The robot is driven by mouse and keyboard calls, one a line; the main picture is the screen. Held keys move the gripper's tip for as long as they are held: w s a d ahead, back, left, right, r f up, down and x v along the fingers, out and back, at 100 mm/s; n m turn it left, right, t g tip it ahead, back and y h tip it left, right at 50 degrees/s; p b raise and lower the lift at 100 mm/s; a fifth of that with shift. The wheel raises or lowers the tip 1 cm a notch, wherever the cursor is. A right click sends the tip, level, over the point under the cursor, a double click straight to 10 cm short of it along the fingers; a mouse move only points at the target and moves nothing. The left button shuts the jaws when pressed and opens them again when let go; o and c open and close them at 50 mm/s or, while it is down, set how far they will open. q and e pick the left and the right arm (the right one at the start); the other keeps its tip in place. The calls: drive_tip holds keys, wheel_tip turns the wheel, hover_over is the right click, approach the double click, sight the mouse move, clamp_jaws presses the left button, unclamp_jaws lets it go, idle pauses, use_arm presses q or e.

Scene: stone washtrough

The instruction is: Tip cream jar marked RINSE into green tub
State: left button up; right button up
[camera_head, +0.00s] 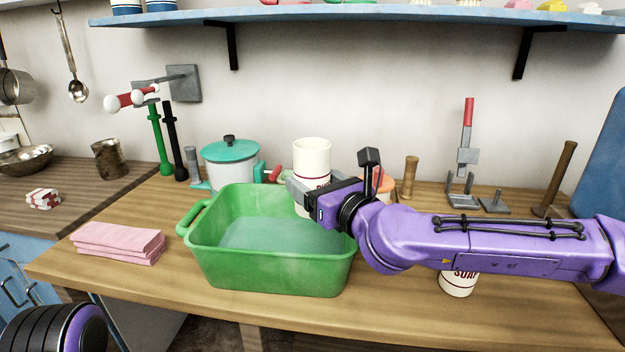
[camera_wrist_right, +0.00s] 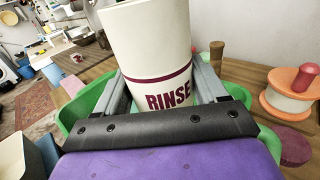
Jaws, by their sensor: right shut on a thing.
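The cream jar marked RINSE (camera_head: 312,158) is held upright above the back right part of the green tub (camera_head: 275,278). In the right wrist view the jar (camera_wrist_right: 150,50) shows its RINSE lettering and a dark red band between the fingers. My right gripper (camera_head: 308,192) is shut on the jar from the right side. The tub has a bluish-green inner floor, and the jar and gripper cover its back right corner. My left gripper is not in view.
A second cream jar, marked SOAP (camera_head: 458,283), stands behind my right forearm, partly hidden. Folded pink cloths (camera_head: 118,243) lie left of the tub. A teal-lidded pot (camera_head: 230,163) stands behind it. A blue shelf (camera_head: 370,18) runs overhead.

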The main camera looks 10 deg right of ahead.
drive_tip(key=shift+w, duration=0.1)
drive_tip(key=shift+d+r+n+p, duration=0.3)
drive_tip(key=shift+n+p, duration=0.2)
drive_tip(key=shift+p, duration=0.35)
drive_tip(key=shift+n+p, duration=0.3)
drive_tip(key=shift+n, duration=0.1)
drive_tip(key=shift+d, duration=0.1)
drive_tip(key=shift+d+r+n+p, duration=0.1)
drive_tip(key=shift+r+n+p, duration=0.15)
drive_tip(key=shift+n+p, duration=0.4)
drive_tip(key=shift+d+n+h+p, duration=0.1)
drive_tip(key=shift+n+h+p, duration=0.2)
drive_tip(key=shift+n+p, duration=0.05)
drive_tip(key=shift+f, duration=0.1)
